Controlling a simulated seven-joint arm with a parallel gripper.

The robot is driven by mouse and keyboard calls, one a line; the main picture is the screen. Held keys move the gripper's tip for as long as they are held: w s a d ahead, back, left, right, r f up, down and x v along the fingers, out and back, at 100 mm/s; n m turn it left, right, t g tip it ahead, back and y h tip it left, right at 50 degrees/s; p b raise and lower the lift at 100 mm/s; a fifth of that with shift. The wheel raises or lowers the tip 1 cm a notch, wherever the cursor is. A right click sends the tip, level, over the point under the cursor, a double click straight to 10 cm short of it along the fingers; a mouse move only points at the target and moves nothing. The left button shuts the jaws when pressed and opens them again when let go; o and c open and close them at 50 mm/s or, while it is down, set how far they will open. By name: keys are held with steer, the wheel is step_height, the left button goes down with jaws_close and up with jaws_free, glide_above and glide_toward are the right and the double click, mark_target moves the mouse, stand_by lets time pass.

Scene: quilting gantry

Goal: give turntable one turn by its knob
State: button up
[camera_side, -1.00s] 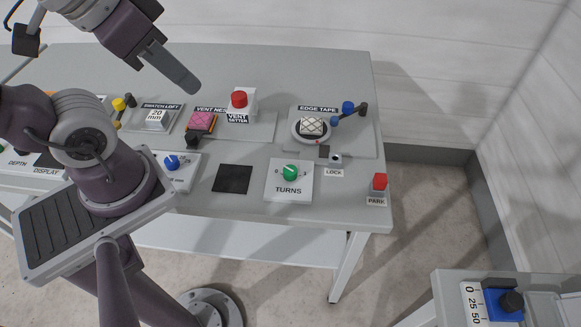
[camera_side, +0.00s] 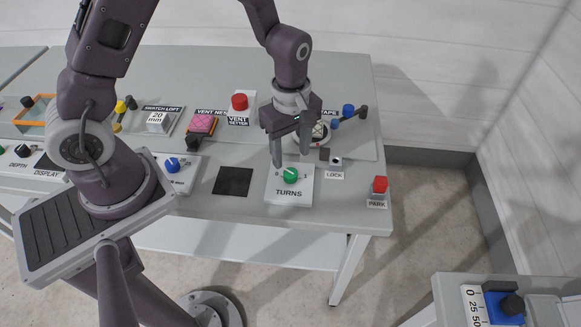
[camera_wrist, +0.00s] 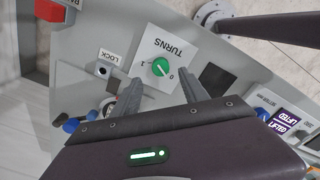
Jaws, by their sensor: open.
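The green TURNS knob (camera_side: 290,176) sits on a white plate (camera_side: 289,196) marked 0 and 1. Its white pointer line aims toward the 0 side. The same knob shows in the wrist view (camera_wrist: 160,68) between and beyond my fingertips. My gripper (camera_side: 291,160) is open and empty, its fingers pointing down just above and behind the knob; I cannot tell exactly how high. The wrist view shows the open fingers (camera_wrist: 161,88) too. The round turntable with a quilted patch (camera_side: 319,131) under the EDGE TAPE label is mostly hidden behind my gripper.
A blue knob (camera_side: 348,110) and a dark-ended lever (camera_side: 362,112) stand right of the turntable. The LOCK switch (camera_side: 336,162) is close right of the TURNS plate. A red PARK button (camera_side: 380,185) is at the table's right edge. A dark square (camera_side: 233,181) lies left.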

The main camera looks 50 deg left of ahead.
mark_target(291, 172)
step_height(291, 172, down, 6)
jaws_close()
stand_by(0.4)
